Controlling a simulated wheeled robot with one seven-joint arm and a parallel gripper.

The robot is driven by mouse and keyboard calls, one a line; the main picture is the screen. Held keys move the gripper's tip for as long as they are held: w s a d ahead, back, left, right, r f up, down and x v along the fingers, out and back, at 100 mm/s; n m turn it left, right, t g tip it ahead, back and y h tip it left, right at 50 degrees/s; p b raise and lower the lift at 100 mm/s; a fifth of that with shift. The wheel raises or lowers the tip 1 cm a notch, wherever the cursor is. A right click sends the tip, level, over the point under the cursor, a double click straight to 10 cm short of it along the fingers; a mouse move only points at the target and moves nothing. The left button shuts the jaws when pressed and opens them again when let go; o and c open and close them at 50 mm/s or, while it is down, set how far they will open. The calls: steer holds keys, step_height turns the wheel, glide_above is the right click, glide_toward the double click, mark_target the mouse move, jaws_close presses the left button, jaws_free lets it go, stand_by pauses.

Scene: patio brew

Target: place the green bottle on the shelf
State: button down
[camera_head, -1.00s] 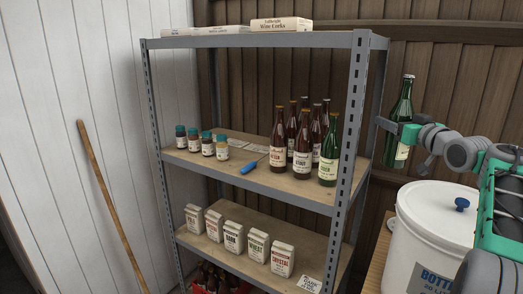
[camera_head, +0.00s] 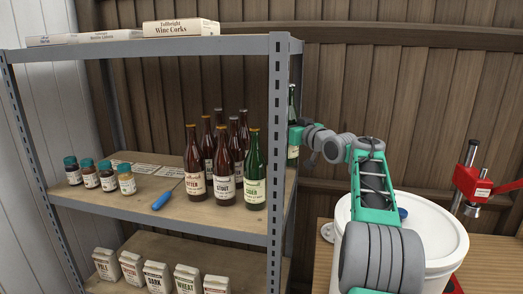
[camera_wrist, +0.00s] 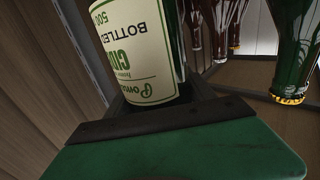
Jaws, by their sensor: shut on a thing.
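My gripper (camera_head: 297,137) is shut on a green bottle (camera_head: 292,108) with a cream cider label. The bottle is upright and partly hidden behind the shelf's front right post. In the wrist view the held bottle's label (camera_wrist: 136,48) fills the space above my jaws (camera_wrist: 160,120). The grey metal shelf (camera_head: 165,232) has wooden boards. On its middle board another green cider bottle (camera_head: 255,178) stands at the right front, beside several brown bottles (camera_head: 194,165). In the wrist view, a green bottle with a gold cap (camera_wrist: 290,50) shows at the right.
Bags (camera_head: 158,276) stand on the lower board, boxes (camera_head: 181,27) on top. A white bucket (camera_head: 437,222) and a red bench tool (camera_head: 468,180) are at the right. The post (camera_head: 278,150) is close to my gripper.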

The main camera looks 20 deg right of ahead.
steer(key=w+a+f+p, duration=0.1)
steer(key=w+a+f, duration=0.2)
steer(key=f, duration=0.5)
steer(key=shift+w+a+f, duration=0.35)
steer(key=shift+a, duration=0.2)
steer(key=shift+f, duration=0.3)
steer(key=shift+f+b, duration=0.35)
steer(key=shift+b, duration=0.3)
steer(key=shift+c, duration=1.8)
jaws_free()
steer(key=shift+f, duration=0.2)
steer(key=shift+r, duration=0.15)
